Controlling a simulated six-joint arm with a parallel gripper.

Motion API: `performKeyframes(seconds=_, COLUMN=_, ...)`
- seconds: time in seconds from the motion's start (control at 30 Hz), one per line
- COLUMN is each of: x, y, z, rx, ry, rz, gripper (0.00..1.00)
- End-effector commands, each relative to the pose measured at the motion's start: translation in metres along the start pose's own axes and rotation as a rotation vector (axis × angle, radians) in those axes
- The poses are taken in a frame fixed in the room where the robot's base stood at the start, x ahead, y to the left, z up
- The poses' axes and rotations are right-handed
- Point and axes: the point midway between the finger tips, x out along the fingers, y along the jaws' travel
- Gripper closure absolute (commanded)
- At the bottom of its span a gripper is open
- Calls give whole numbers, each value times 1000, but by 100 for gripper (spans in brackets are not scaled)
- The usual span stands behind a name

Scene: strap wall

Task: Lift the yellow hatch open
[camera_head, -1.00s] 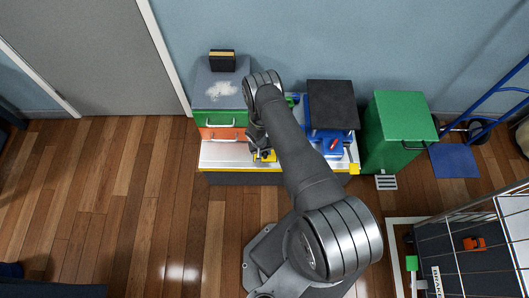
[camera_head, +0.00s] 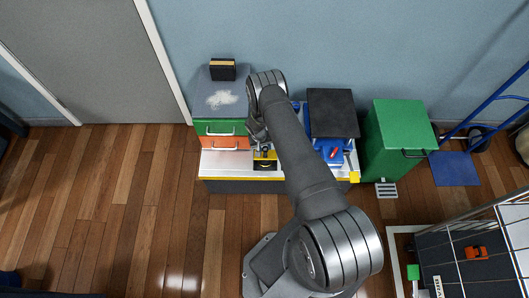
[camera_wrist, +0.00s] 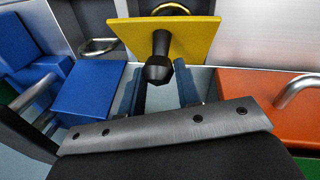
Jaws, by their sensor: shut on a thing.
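The yellow hatch (camera_head: 265,155) is near the front of the pale bench top, left of my forearm. A dark opening shows at its front edge. In the wrist view the hatch (camera_wrist: 192,38) is a tilted yellow panel with a black knob (camera_wrist: 158,68) standing out from it. My gripper (camera_wrist: 165,88) is shut on the knob; its fingers lie to either side, partly hidden by the knob and the wrist bracket. In the head view my wrist hides the fingertips.
Green and orange drawers (camera_head: 224,142) with bar handles stand left of the hatch. A blue unit (camera_head: 330,150) with a red part lies to the right under a black panel (camera_head: 333,112). A green bin (camera_head: 398,135) stands further right. Wooden floor in front is clear.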

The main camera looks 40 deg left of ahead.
Motion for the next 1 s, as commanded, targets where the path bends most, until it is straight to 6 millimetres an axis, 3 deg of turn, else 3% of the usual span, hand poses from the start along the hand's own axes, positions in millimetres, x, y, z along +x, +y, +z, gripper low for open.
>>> performKeyframes(seconds=0.3, x=-4, y=6, z=-18, rx=1, ry=5, rz=1, gripper=100)
performKeyframes(seconds=0.9, x=-4, y=7, z=-20, rx=1, ry=4, rz=1, gripper=100)
performKeyframes(seconds=0.93, x=-4, y=7, z=-20, rx=1, ry=4, rz=1, gripper=64)
performKeyframes(seconds=1.0, x=-4, y=7, z=-20, rx=1, ry=3, rz=1, gripper=50)
